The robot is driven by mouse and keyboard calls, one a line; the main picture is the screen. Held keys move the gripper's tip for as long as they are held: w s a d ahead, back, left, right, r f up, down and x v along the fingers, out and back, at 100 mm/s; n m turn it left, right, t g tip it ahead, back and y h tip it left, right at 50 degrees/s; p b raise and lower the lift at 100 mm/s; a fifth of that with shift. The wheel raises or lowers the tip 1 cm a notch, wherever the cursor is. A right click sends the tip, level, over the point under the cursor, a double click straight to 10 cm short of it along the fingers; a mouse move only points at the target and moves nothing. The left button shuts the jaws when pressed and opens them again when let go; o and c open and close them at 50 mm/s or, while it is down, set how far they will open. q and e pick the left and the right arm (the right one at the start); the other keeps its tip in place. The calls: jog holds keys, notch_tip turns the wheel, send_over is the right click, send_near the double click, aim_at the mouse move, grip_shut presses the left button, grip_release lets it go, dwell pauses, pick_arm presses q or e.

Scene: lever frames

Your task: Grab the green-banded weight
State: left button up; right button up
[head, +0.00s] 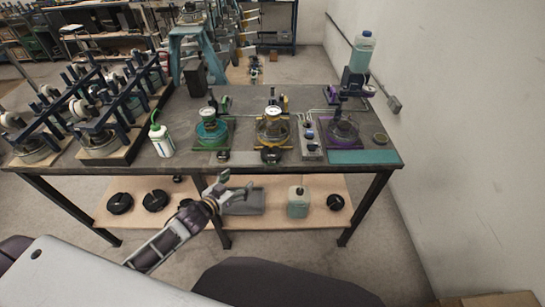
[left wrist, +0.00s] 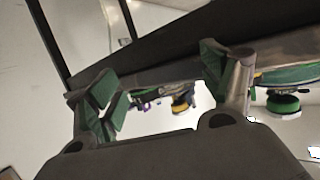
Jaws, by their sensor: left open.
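My left gripper (head: 234,186) is open and empty in front of the bench's front edge. It also shows in the left wrist view (left wrist: 157,78), green pads apart with nothing between them. That view looks upside down. A dark thing with a green band (left wrist: 283,105) shows there beyond the right-hand finger, clear of it. In the head view a green-based station (head: 210,133) with a dial stands on the bench, behind the gripper. A small dark piece (head: 223,155) sits at its front. I cannot tell for sure which piece is the green-banded weight. My right gripper is not in view.
A yellow-based station (head: 272,130) and a purple-based station (head: 342,132) stand to the right on the bench (head: 190,165). A white bottle (head: 161,141) stands left. Dark slotted weights (head: 120,203) and a jug (head: 298,203) are on the lower shelf. A wall is right.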

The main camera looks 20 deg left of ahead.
aim_at(263, 158)
pick_arm(q)
jog(key=shift+s+d+r+m+t+h, duration=0.1)
jog(key=shift+d+r+m+t+h, duration=0.25)
jog(key=shift+r+h, duration=0.55)
jog(key=shift+d+r+m+t+h, duration=0.1)
jog(key=shift+d+r+m+h, duration=0.1)
jog(key=shift+r+m+h, duration=0.5)
jog(key=shift+s+d+r+m+t+h, duration=0.15)
jog(key=shift+d+r+m+h, duration=0.15)
jog(key=shift+r+h, duration=0.7)
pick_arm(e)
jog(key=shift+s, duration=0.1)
pick_arm(q)
jog(key=shift+w+r, duration=0.1)
jog(key=shift+w, duration=0.1)
jog(key=shift+p+x, duration=0.3)
jog(key=shift+x, duration=3.6)
jog(key=shift+w+d, duration=0.15)
jog(key=shift+w, duration=0.15)
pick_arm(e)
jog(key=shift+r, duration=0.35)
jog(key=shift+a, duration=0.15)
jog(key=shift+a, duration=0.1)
